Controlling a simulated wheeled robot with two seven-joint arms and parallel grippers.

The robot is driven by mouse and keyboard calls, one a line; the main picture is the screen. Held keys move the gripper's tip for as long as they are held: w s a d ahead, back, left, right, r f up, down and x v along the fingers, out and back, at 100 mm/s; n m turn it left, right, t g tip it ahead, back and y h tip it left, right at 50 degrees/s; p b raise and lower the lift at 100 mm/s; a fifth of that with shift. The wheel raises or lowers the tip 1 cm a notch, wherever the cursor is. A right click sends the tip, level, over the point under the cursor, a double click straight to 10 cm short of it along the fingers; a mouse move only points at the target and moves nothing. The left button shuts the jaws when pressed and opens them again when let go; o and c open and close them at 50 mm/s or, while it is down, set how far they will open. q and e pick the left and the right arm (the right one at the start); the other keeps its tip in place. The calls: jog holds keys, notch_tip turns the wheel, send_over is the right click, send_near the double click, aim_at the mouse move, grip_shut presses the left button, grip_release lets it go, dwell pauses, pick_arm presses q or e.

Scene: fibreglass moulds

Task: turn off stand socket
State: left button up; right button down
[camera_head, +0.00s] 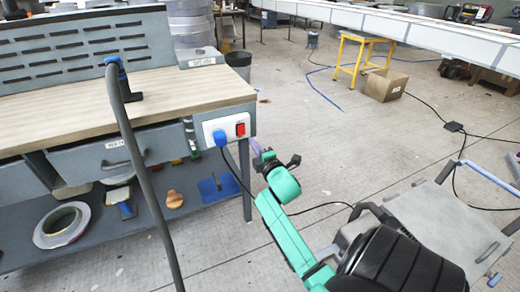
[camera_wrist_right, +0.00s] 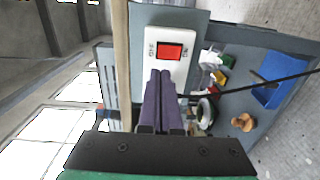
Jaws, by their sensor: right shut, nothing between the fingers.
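The stand socket is a white box (camera_head: 208,127) on the end of the workbench. It has a red rocker switch (camera_head: 240,129) and a blue plug (camera_head: 220,139) with a dark cable. In the right wrist view, the red switch (camera_wrist_right: 169,51) lies on the white socket face (camera_wrist_right: 181,75), with small marks on either side. My right gripper (camera_head: 256,146) is shut and empty, just right of and below the switch in the head view. In the wrist view its purple fingers (camera_wrist_right: 160,72) end just below the switch and hide part of the socket. Contact cannot be told. My left gripper is not in view.
The workbench (camera_head: 190,88) has a wooden top and a lower shelf with tape rolls (camera_head: 62,226) and a blue item (camera_head: 218,188). A grey hose (camera_head: 137,165) crosses in front. A yellow stool (camera_head: 362,58) and cardboard box (camera_head: 384,84) stand behind. Cables lie on the floor.

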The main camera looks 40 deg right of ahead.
jog(key=v, duration=0.4)
jog(key=shift+s+a+r, duration=0.1)
jog(key=shift+s+r, duration=0.1)
jog(key=shift+r, duration=0.15)
